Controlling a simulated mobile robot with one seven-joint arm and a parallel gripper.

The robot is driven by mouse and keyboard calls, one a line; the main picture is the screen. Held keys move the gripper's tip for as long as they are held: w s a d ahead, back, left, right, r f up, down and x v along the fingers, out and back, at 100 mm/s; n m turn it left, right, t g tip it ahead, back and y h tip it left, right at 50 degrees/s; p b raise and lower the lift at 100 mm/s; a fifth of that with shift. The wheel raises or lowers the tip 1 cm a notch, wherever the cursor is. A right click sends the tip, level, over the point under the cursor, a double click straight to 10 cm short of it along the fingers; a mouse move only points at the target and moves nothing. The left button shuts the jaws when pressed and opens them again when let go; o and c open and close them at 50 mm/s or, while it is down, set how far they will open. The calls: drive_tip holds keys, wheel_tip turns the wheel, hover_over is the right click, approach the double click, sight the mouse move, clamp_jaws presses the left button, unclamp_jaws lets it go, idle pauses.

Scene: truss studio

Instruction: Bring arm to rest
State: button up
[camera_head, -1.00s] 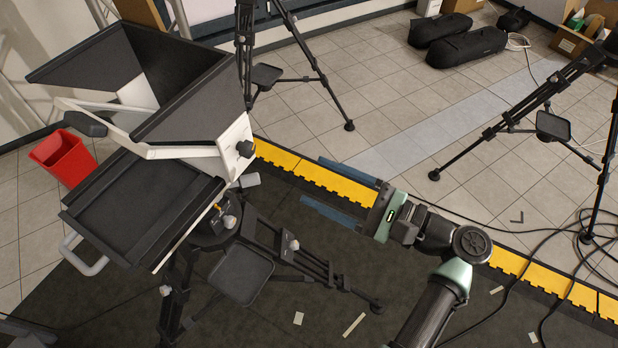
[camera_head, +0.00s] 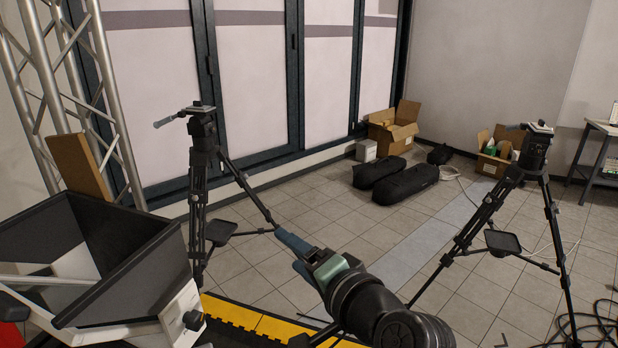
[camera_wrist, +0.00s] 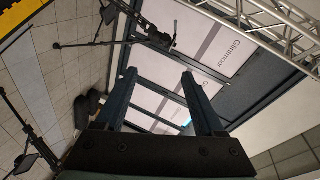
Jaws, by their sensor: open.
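My arm reaches up from the bottom of the head view. My gripper (camera_head: 293,252) points away to the upper left, in front of the tiled floor. In the wrist view its two dark blue fingers (camera_wrist: 159,90) stand apart with nothing between them. The gripper is open and empty. Behind it in the head view is a black tripod (camera_head: 203,165); in the picture the fingertips lie near its right leg, and I cannot tell the gap.
A teleprompter hood (camera_head: 140,255) stands at the lower left. Another tripod (camera_head: 540,150) stands at the right, with cables (camera_head: 585,330) by its feet. Black bags (camera_head: 405,188) and open boxes (camera_head: 393,125) lie at the back. A metal truss (camera_head: 85,80) rises at the left.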

drive_tip(key=s+d+r+n+t+h+b, duration=0.1)
drive_tip(key=s+r+n+t+h, duration=0.2)
drive_tip(key=r, duration=0.7)
drive_tip(key=s+d+r+n+t+h+b, duration=0.1)
drive_tip(key=s+r+n+t+h, duration=0.1)
drive_tip(key=r+t, duration=0.5)
drive_tip(key=s+r+n+t+h+b, duration=0.1)
drive_tip(key=s+r+n+t+h, duration=0.2)
drive_tip(key=s+r, duration=1)
drive_tip(key=shift+r+t, duration=0.45)
drive_tip(key=shift+t, duration=0.25)
